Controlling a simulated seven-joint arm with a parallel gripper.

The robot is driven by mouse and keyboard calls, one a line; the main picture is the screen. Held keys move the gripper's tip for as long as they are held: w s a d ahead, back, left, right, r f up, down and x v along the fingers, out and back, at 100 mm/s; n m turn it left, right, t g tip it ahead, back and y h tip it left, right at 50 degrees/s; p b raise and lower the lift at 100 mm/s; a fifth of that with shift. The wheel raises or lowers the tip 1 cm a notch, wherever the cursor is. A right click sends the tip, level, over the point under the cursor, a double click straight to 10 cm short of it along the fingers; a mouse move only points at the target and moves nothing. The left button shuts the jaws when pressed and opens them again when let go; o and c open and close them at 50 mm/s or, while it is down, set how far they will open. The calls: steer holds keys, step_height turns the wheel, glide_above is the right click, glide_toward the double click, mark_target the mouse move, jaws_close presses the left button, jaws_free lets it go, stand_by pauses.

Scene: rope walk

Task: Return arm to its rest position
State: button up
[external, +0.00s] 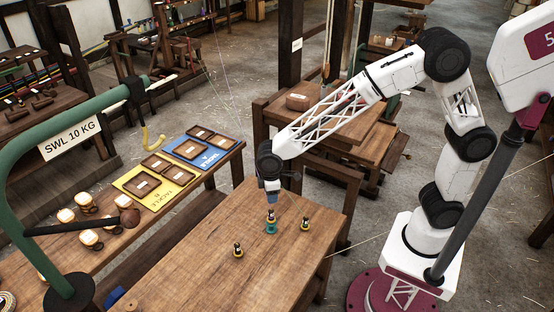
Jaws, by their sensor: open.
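My gripper (271,206) points down over the wooden table (215,270), near its far end. Its fingers are small and dark in the external view, and they are open. A small dark and yellow piece (271,216) stands on a teal base (271,229) right below the gripper. I cannot tell whether the fingers touch it. Two similar pieces stand on the table, one to the right (305,224) and one nearer the front left (238,250). My arm reaches over from its base at the right, bent at the elbow.
A green hook stand (85,137) with a "SWL 10 KG" sign rises at the left. Yellow (150,205) and blue (212,137) boards with wooden trays lie on the bench behind. A brown block (298,102) sits on another table. The near tabletop is mostly clear.

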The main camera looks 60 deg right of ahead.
steer(key=s+d+r+m+t, duration=0.1)
steer(key=s+d+r+m, duration=0.1)
steer(key=s+d+r, duration=0.55)
steer(key=s+d+r+m+t, duration=0.2)
steer(key=s+d+r, duration=0.2)
steer(key=d+r, duration=0.55)
steer(key=s+d+r+m+t, duration=0.1)
steer(key=s+d+r+m, duration=0.1)
steer(key=s+d+r, duration=0.65)
steer(key=s+d+m+t, duration=0.2)
steer(key=s+d+m, duration=0.1)
steer(key=s+d, duration=0.8)
step_height(320, 180, down, 10)
steer(key=g, duration=0.3)
steer(key=shift+w+a+r, duration=0.15)
steer(key=shift+w+a, duration=0.1)
stand_by(0.3)
